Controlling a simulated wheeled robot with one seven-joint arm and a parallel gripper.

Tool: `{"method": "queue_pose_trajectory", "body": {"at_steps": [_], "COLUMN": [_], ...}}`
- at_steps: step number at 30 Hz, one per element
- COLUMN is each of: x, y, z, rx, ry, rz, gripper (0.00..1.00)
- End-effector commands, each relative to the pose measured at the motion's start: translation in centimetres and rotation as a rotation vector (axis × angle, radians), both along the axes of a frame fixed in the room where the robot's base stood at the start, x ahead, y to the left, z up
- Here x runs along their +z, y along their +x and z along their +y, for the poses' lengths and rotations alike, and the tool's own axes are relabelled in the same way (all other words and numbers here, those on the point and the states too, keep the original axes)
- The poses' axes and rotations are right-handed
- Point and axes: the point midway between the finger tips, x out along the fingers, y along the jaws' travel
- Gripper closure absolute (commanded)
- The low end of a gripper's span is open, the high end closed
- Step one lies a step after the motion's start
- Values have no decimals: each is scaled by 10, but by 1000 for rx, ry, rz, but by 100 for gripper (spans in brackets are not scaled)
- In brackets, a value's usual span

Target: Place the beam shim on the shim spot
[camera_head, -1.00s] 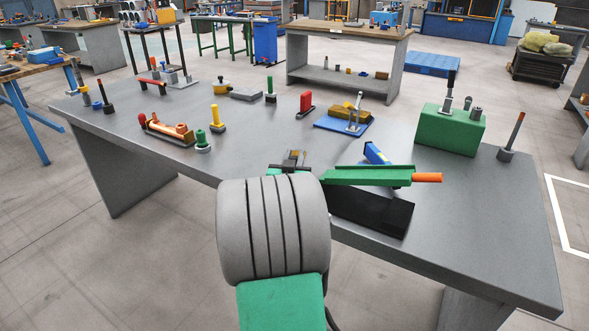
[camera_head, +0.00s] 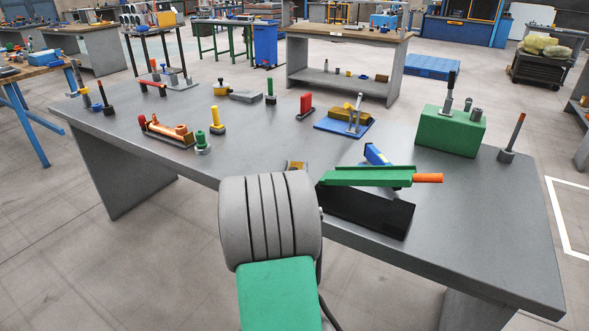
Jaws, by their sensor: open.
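I cannot make out my gripper; the thick grey segment of my arm covers the place where it showed before. A small tan and grey piece (camera_head: 297,166) shows just above that segment, on or close to the table; most of it is hidden. It may be the beam shim, but I cannot tell. A long green beam-like part (camera_head: 365,177) with an orange end lies right of my arm, over a black block (camera_head: 368,210) at the table's front edge. I cannot make out a marked shim spot.
The grey table (camera_head: 480,225) holds a blue part (camera_head: 377,154) behind the green beam, a green block (camera_head: 449,131) at right, a blue plate (camera_head: 340,127) with fittings, and an orange tube fixture (camera_head: 170,132) at left. The table's right front is clear.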

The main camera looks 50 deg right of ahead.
Motion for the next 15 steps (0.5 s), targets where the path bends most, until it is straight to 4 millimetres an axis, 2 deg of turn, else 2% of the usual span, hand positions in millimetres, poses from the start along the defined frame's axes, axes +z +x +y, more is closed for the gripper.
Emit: {"method": "queue_pose_trajectory", "body": {"at_steps": [7,11,15], "x": [5,2,1], "y": [0,-11,-29], "z": [1,24,58], "rx": [1,3,5], "ry": [1,-1,-1], "rz": [0,2,0], "gripper": [55,55,55]}}
